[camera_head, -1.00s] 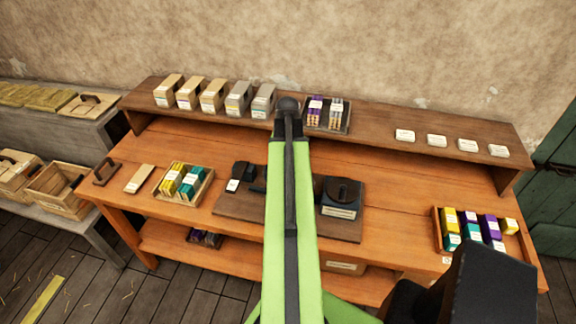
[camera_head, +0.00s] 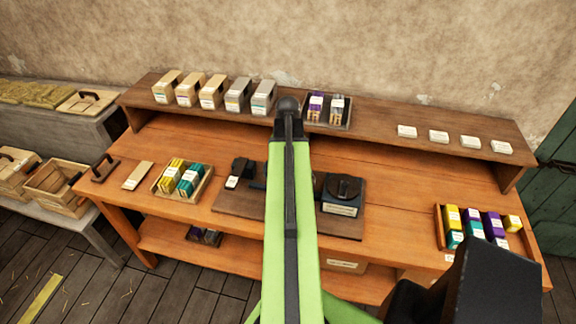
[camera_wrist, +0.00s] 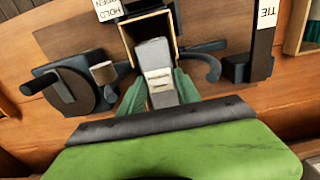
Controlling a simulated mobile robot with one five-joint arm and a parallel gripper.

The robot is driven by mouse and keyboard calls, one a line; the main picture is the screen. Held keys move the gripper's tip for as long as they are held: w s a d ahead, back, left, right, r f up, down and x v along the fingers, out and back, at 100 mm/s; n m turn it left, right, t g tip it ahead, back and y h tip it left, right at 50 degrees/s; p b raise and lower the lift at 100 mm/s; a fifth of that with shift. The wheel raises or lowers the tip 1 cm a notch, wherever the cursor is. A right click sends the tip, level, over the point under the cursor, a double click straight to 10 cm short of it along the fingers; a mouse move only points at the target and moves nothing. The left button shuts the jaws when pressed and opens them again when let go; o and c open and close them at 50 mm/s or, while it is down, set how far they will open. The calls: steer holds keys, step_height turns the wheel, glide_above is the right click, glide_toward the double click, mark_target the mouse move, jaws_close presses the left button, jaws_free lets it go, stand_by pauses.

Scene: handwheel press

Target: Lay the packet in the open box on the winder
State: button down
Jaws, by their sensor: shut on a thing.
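My gripper (camera_wrist: 158,92) is shut on a grey packet (camera_wrist: 154,52) with white label bands, between dark green fingers in the wrist view. The packet's far end overlaps the mouth of the open box (camera_wrist: 128,38), which has tan walls. I cannot tell whether that end is inside the box or above it. The winder (camera_head: 235,204) stands mid-bench in the head view, with a dark handwheel (camera_head: 343,187) on its right. The handwheel and its knob also show in the wrist view (camera_wrist: 62,92). My arm hides the box, packet and gripper in the head view.
A "HOLD OPEN" label (camera_wrist: 108,8) lies beside the box, and a block labelled "TIE" (camera_wrist: 264,40) stands to its right. A tray of yellow and teal packets (camera_head: 157,187) is left on the bench; another tray (camera_head: 440,230) is right. Bare bench lies between winder and right tray.

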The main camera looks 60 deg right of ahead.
steer(key=c, duration=0.8)
jaws_free()
steer(key=shift+o, duration=0.2)
step_height(320, 180, up, 10)
steer(key=p, duration=1)
